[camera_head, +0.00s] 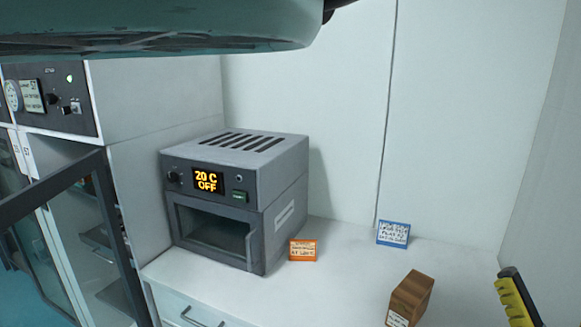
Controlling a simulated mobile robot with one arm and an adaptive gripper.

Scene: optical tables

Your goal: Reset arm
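My gripper does not show in the head view. A large rounded teal-grey part, which looks like a piece of my arm, fills the top left edge of the picture. I cannot see the arm's full pose.
A grey oven (236,200) reading "20 C OFF" stands on the white counter (345,270), beside orange (303,250) and blue (393,233) cards. A wooden block (409,298) and a yellow-black object (515,300) are at lower right. A framed glass door (50,225) stands open at left.

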